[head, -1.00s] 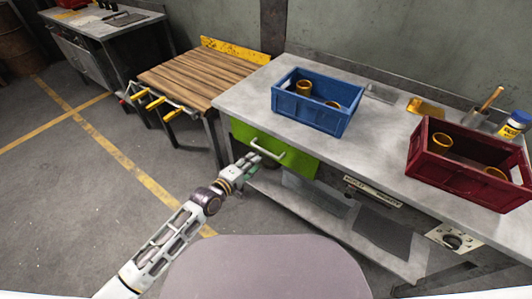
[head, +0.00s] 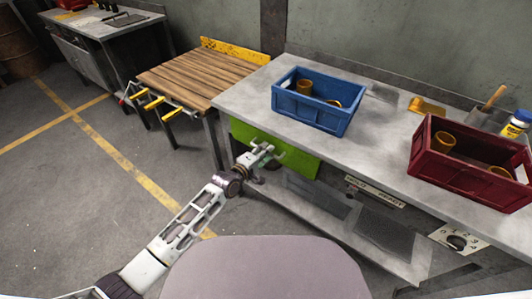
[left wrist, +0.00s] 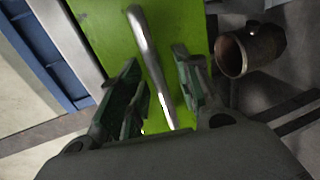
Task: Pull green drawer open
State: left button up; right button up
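The green drawer (head: 301,161) sits under the grey workbench top and its front looks flush below the bench edge. Its silver bar handle (left wrist: 152,62) shows in the left wrist view, running between my two fingers. My left gripper (head: 268,151) is at the drawer front, its fingers apart on either side of the handle; it also shows in the left wrist view (left wrist: 160,95). A gap shows between each finger and the bar. In the head view the gripper hides most of the handle. My right gripper is in neither view.
A blue crate (head: 314,118) and a dark red crate (head: 463,181) with orange-brown cups stand on the workbench (head: 245,98). A wood-topped table (head: 199,77) stands to the left. A brown pipe-like part (left wrist: 233,56) is beside the drawer. The floor at left is clear.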

pick_arm(q)
jog(key=shift+w+d, duration=0.2)
jog(key=shift+w, duration=0.1)
jog(key=shift+c, duration=0.2)
grip_shut()
